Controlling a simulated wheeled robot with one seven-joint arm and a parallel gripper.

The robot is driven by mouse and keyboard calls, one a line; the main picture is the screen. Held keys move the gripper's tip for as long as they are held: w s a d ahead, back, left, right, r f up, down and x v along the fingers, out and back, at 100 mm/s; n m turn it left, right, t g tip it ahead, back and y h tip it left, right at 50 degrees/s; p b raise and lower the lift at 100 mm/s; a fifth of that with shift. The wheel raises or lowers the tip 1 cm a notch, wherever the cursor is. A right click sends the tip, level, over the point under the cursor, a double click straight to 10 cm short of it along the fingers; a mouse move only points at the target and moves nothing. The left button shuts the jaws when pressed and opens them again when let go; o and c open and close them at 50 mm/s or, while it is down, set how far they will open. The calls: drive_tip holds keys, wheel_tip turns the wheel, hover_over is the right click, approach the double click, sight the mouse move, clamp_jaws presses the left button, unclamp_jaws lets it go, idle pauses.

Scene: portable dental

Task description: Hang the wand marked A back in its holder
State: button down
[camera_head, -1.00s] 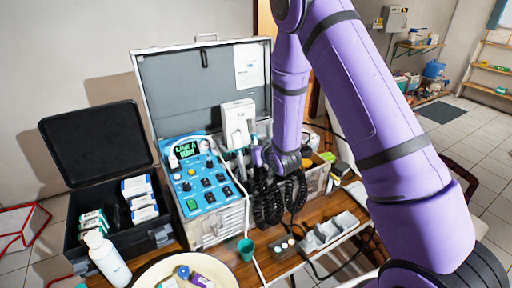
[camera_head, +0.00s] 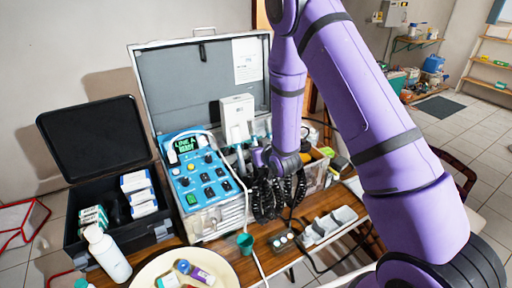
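The blue control unit (camera_head: 203,178) stands in the open grey case, and its green screen (camera_head: 187,144) reads "LINE A READY". A white upright holder block (camera_head: 237,112) stands at its right rear. Slim pale handpieces (camera_head: 240,157) show below the block, partly hidden, and I cannot read a mark A on any of them. Black coiled cords (camera_head: 266,200) hang in front of the case. My gripper (camera_head: 257,158) is at the end of the purple arm, just right of the handpieces and above the cords. Its fingers are too small and covered to tell whether they hold a wand.
A black open case (camera_head: 160,232) with boxes stands at left. A white bottle (camera_head: 107,254), a cream round tray (camera_head: 224,270) and a green cup (camera_head: 245,243) are in front. A grey slotted rest (camera_head: 330,224) lies on the wooden table (camera_head: 335,198) at right.

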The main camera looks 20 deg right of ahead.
drive_tip(key=shift+s+f, duration=0.1)
drive_tip(key=shift+f, duration=0.15)
drive_tip(key=c, duration=0.9)
unclamp_jaws()
drive_tip(key=shift+s, duration=0.15)
drive_tip(key=shift+v, duration=3.85)
drive_tip(key=shift+d+r, duration=0.1)
